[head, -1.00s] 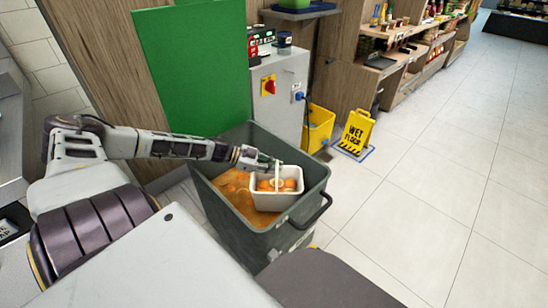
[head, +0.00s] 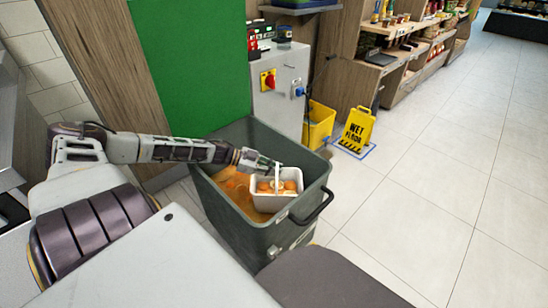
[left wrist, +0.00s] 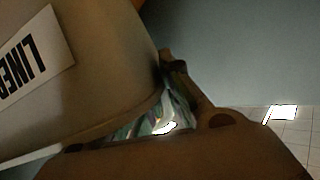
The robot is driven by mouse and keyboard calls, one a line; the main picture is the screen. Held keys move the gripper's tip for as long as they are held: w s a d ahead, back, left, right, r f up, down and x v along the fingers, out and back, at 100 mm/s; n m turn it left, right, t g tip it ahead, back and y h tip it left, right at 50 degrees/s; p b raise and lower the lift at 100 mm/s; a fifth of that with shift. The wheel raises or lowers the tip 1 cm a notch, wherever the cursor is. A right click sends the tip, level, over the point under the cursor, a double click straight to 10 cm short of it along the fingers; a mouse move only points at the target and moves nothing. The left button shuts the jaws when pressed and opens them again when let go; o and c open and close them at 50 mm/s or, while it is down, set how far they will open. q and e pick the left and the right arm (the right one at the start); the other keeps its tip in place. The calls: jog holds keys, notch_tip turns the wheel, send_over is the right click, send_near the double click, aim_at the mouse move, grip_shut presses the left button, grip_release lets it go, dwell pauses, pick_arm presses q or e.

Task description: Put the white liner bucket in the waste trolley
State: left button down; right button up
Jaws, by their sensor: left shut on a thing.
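The white liner bucket (head: 275,204), holding orange pieces, is within the mouth of the dark grey waste trolley (head: 250,243) in the head view. It is near the trolley's right side and looks upright. Orange matter shows inside the trolley to its left. I cannot tell whether the bucket rests on it or hangs. My left gripper (head: 270,167) is shut at the bucket's top, by its pale upright handle part; the exact grip is hidden. In the left wrist view the bucket's wall (left wrist: 105,75) fills the left, with part of a "LINE" label. My right gripper is not in view.
A green panel (head: 190,70) and a grey control cabinet (head: 282,90) stand behind the trolley. A yellow bucket (head: 318,125) and a yellow wet floor sign (head: 356,130) stand right of the cabinet. The tiled floor at the right is clear.

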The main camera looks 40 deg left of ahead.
pick_arm(q)
jog(key=shift+f+b, duration=0.3)
jog(key=shift+f, duration=0.2)
dwell(0.4)
jog(key=c, duration=1.5)
grip_release()
jog(key=shift+c, duration=0.2)
jog(key=shift+r, duration=0.1)
